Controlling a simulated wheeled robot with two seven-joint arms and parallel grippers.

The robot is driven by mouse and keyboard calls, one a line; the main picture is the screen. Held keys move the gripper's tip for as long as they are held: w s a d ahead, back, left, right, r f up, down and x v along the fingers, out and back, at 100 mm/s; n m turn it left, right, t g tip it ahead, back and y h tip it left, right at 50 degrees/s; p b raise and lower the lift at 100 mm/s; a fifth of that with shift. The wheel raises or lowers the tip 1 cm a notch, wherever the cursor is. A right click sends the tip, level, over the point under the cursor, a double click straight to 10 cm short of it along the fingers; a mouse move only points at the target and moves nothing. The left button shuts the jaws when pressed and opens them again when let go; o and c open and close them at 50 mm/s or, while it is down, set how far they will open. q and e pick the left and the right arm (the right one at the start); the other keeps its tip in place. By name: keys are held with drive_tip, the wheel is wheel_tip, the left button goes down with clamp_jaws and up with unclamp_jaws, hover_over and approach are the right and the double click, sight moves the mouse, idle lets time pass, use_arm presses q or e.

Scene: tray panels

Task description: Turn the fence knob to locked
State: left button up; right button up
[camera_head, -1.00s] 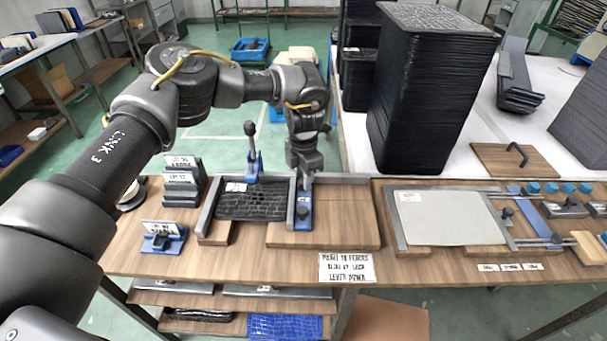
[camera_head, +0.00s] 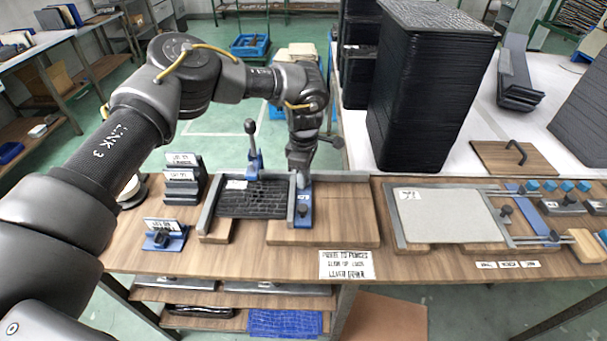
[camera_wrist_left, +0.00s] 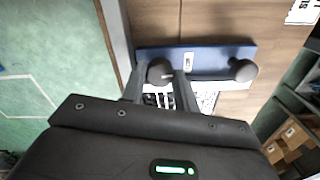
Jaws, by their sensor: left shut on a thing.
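The blue fence bracket (camera_head: 304,213) runs along the right-hand grey fence (camera_head: 291,205) of the left tray fixture. My left gripper (camera_wrist_left: 161,82) points down over the bracket's far end; it also shows in the head view (camera_head: 299,178). Its two fingers are shut around a dark round fence knob (camera_wrist_left: 159,70), one finger on each side. A second dark knob (camera_wrist_left: 243,70) stands free at the bracket's other end. A small white label (camera_wrist_left: 188,61) lies on the bracket between the knobs. The gripper hides the held knob in the head view. My right gripper is out of view.
A black textured panel (camera_head: 252,198) lies between the fences, with an upright lever clamp (camera_head: 253,145) behind it. Labelled grey stands (camera_head: 182,185) are at left. A second fixture (camera_head: 450,215) is at right. A tall black stack (camera_head: 425,90) stands behind.

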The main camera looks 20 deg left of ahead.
use_arm(q)
drive_tip(key=shift+m, duration=0.6)
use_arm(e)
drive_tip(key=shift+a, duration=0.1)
use_arm(q)
drive_tip(key=o, duration=1)
drive_tip(key=shift+r, duration=0.1)
drive_tip(key=shift+r+b, duration=0.55)
drive_tip(key=shift+r, duration=4.8)
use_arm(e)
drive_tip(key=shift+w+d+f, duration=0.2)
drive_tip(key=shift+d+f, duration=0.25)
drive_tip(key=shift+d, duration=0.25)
